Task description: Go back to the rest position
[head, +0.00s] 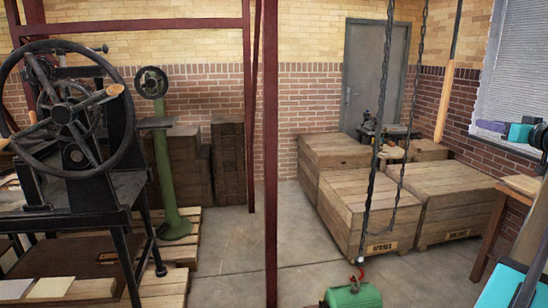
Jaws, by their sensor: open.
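My gripper does not show in the head view, so I cannot see its jaws or what is near them. At the left stands a large black hand press (75,160) with a big spoked wheel and wooden handle grips.
A dark red post (270,150) rises mid-view. Chains (378,120) hang over large wooden crates (362,215) at the right. A green object (352,294) sits at the bottom edge. Concrete floor (225,255) is clear left of the post. A grey door (375,75) stands behind.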

